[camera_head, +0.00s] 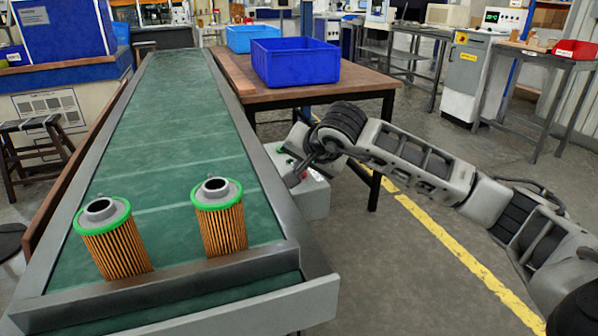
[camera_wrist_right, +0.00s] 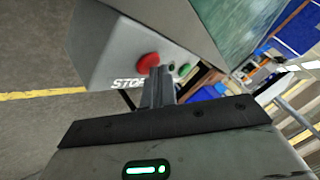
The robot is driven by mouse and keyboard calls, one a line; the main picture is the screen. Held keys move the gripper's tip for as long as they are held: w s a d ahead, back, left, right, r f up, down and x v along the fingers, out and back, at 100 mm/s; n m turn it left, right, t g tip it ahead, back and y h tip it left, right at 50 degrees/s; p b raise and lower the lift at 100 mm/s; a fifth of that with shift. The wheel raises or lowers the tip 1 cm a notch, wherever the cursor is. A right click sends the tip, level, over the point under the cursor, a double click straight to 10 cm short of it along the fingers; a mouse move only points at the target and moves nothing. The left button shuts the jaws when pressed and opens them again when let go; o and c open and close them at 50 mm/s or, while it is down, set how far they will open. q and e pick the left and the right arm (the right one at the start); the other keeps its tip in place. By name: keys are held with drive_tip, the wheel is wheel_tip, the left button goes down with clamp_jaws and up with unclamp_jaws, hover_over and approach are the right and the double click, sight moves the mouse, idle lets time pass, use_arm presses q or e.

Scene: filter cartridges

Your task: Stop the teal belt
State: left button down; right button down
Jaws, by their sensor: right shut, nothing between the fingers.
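The teal belt (camera_head: 165,135) runs away from me, framed by grey rails. Two pleated orange filter cartridges with green rims, a left one (camera_head: 118,245) and a right one (camera_head: 222,225), stand near its close end. A grey control box (camera_head: 315,198) sits at the belt's right side. In the right wrist view the box (camera_wrist_right: 105,50) shows a red button (camera_wrist_right: 148,63) beside a "STOP" label and a green button (camera_wrist_right: 184,70). My right gripper (camera_head: 292,182) is shut and empty, its fingertips (camera_wrist_right: 158,75) by the red button; I cannot tell whether they touch it. My left gripper is out of view.
A wooden table (camera_head: 330,90) stands right of the belt with a blue bin (camera_head: 295,65) and a lighter blue bin (camera_head: 250,38) on it. A yellow floor line (camera_head: 450,245) runs past my right arm. Open floor lies at the right.

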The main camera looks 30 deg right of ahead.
drive_tip(key=shift+r, duration=0.1)
drive_tip(key=shift+r+p, duration=0.5)
drive_tip(key=shift+r, duration=0.2)
drive_tip(key=shift+r+p, duration=1.85)
drive_tip(key=shift+r, duration=0.7)
drive_tip(key=shift+f, duration=0.1)
